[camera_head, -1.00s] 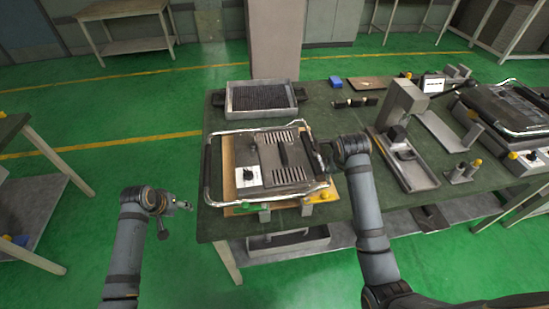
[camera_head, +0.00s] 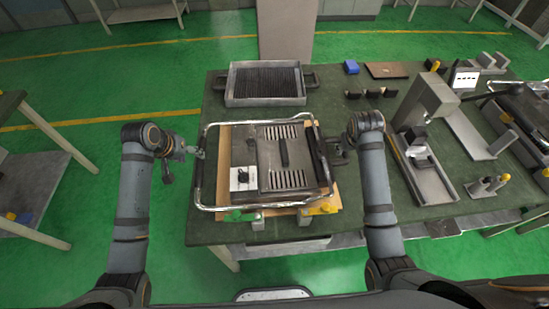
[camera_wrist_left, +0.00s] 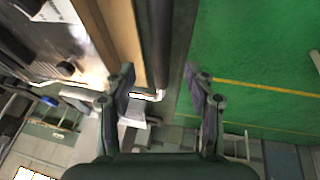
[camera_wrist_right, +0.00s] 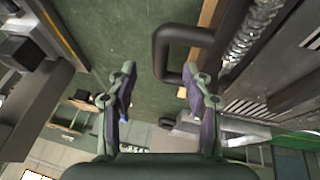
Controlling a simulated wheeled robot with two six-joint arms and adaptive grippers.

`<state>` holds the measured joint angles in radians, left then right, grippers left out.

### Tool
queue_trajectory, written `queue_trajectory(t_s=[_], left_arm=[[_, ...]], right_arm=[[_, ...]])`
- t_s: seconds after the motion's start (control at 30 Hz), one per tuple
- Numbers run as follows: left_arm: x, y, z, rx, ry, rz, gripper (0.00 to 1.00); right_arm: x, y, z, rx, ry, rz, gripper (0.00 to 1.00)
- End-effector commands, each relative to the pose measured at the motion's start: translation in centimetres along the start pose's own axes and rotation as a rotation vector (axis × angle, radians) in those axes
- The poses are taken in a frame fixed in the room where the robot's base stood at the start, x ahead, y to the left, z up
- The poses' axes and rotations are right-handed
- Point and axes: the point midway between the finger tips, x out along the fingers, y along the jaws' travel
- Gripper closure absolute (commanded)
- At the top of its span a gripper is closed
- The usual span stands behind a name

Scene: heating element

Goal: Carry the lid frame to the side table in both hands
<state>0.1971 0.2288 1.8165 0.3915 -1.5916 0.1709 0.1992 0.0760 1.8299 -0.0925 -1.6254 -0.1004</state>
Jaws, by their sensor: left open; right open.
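The lid frame (camera_head: 222,208), a shiny bent tube with a dark handle on each side, lies around a grey slotted plate (camera_head: 268,160) on the workbench. My left gripper (camera_head: 192,152) is open at the frame's left side. In the left wrist view its open fingers (camera_wrist_left: 162,82) stand on either side of a dark handle bar (camera_wrist_left: 159,35), not closed on it. My right gripper (camera_head: 338,150) is open at the frame's right side. In the right wrist view the dark looped handle (camera_wrist_right: 165,50) reaches between its open fingers (camera_wrist_right: 160,85); contact is unclear.
The workbench (camera_head: 222,232) also bears a black-filled tray (camera_head: 265,84) behind the frame, a blue box (camera_head: 351,67) and a grey press-like fixture (camera_head: 428,105) to the right. Part of another table (camera_head: 38,125) shows at the left. Green floor lies between.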

Motion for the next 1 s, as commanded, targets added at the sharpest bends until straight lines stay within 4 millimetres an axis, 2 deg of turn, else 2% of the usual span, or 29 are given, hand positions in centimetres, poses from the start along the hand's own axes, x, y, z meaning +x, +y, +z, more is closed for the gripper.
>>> queue_trajectory(t_s=[0.2,0.43,0.6,0.87,1.0], left_arm=[[4.2,0.1,0.1,-0.001,-0.003,0.001,0.46],[7.5,0.0,0.0,-0.001,-0.001,0.000,0.46],[8.6,0.0,0.0,0.000,0.000,-0.001,0.46],[8.6,0.0,0.0,0.001,0.000,-0.001,0.46],[8.6,0.0,0.0,0.001,0.000,-0.001,0.62]], right_arm=[[4.2,0.0,0.1,0.000,-0.004,-0.001,0.50],[7.5,0.0,0.0,0.000,-0.001,0.000,0.50],[8.5,0.0,0.0,0.000,0.000,0.000,0.50],[8.6,0.0,0.0,0.000,0.000,0.000,0.50],[8.6,0.0,0.0,0.000,0.000,0.000,0.66]])
